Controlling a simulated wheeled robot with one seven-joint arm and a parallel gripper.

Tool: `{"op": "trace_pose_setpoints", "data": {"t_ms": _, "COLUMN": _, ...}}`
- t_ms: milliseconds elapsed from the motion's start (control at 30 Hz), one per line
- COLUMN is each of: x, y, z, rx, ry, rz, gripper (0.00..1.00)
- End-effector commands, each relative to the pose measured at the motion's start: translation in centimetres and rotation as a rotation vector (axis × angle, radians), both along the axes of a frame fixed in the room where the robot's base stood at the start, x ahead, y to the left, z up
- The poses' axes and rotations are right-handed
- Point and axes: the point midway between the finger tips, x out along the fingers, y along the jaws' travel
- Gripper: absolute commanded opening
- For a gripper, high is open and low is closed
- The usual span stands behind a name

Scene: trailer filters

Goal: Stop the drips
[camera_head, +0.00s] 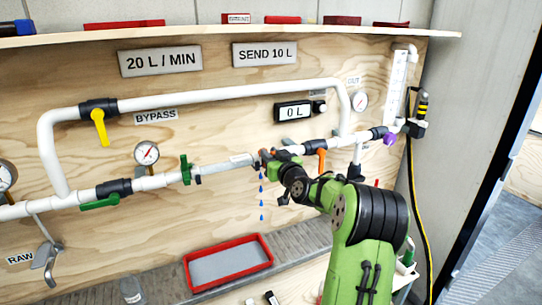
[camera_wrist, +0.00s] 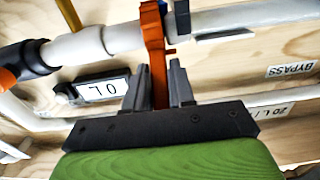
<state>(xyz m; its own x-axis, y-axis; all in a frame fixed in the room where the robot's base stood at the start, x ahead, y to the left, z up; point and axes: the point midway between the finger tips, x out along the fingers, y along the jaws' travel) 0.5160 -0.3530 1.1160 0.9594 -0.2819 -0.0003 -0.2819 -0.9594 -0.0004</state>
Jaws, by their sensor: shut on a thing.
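Blue drips (camera_head: 262,190) fall in a line below the main pipe, just left of my gripper (camera_head: 268,156). My gripper is at the pipe joint above the drips. In the wrist view my gripper (camera_wrist: 160,85) is shut on an upright orange flat piece (camera_wrist: 154,50), whose upper end reaches the white pipe (camera_wrist: 225,22). I cannot tell whether that piece is a lever or a tool. A green valve handle (camera_head: 186,170) stands crosswise left of the joint. An orange valve handle (camera_head: 321,158) points down to the right. The joint is partly hidden by my gripper.
The bypass pipe (camera_head: 230,93) has a yellow handle (camera_head: 99,125) hanging down. Another green handle (camera_head: 100,202) lies along the lower pipe. The display (camera_head: 293,112) reads 0 L. A red-rimmed tray (camera_head: 228,262) sits below. A shelf (camera_head: 215,33) runs above.

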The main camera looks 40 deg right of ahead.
Motion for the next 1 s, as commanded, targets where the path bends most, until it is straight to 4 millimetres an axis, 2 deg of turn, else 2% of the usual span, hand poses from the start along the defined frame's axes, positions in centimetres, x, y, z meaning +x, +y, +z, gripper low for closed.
{"op": "trace_pose_setpoints", "data": {"t_ms": 333, "x": 0.2, "y": 0.0, "z": 0.7, "rx": 0.008, "ry": 0.042, "rz": 0.003, "gripper": 0.0}}
{"op": "trace_pose_setpoints", "data": {"t_ms": 600, "x": 1.1, "y": -0.2, "z": 2.2, "rx": 0.069, "ry": 0.241, "rz": 0.003, "gripper": 0.0}}
{"op": "trace_pose_setpoints", "data": {"t_ms": 1000, "x": 2.2, "y": -0.6, "z": 2.5, "rx": 0.133, "ry": 0.456, "rz": 0.001, "gripper": 0.0}}
